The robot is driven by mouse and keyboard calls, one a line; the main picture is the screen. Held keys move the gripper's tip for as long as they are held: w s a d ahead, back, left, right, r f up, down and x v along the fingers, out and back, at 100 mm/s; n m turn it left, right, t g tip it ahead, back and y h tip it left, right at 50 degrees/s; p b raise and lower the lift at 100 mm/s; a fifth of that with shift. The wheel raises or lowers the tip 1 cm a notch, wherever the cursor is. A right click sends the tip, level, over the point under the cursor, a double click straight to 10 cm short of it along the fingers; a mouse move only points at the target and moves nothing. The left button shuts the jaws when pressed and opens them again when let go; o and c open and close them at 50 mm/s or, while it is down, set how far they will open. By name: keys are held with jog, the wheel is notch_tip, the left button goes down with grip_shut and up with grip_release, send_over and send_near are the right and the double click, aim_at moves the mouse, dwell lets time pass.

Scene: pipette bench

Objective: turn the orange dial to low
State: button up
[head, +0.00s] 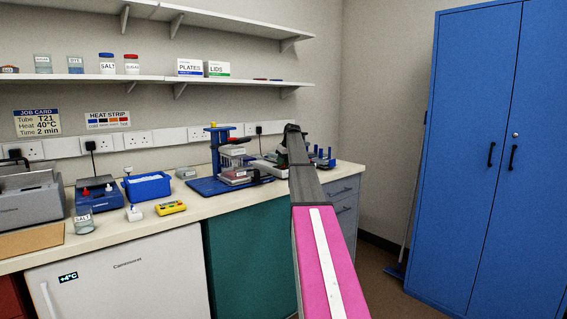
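I cannot make out an orange dial in the head view. A small blue device (97,199) with a red knob (86,191) stands on the left of the bench. A blue press-like stand (221,152) with a small yellow top stands near the middle of the bench. My arm reaches up from the bottom centre over the bench's right part. My gripper (281,158) seems to be the dark shape at its far end, small and partly hidden. Its fingers cannot be made out. Part of the equipment behind my arm is hidden.
A shelf (140,78) runs above. A blue cabinet (470,160) stands right, with open floor before it.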

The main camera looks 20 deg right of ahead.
grip_shut()
jog(key=shift+m, duration=0.3)
jog(key=m, duration=0.2)
jog(key=m+h, duration=0.2)
jog(key=m, duration=0.1)
jog(key=shift+a+m, duration=0.3)
jog(key=shift+a, duration=0.05)
jog(key=m+h, duration=0.1)
jog(key=m, duration=0.1)
jog(key=m+h, duration=0.1)
jog(key=m, duration=0.2)
jog(key=shift+w+a+m+g, duration=0.1)
jog(key=shift+a+m+g, duration=0.1)
jog(key=shift+m+g, duration=0.15)
grip_release()
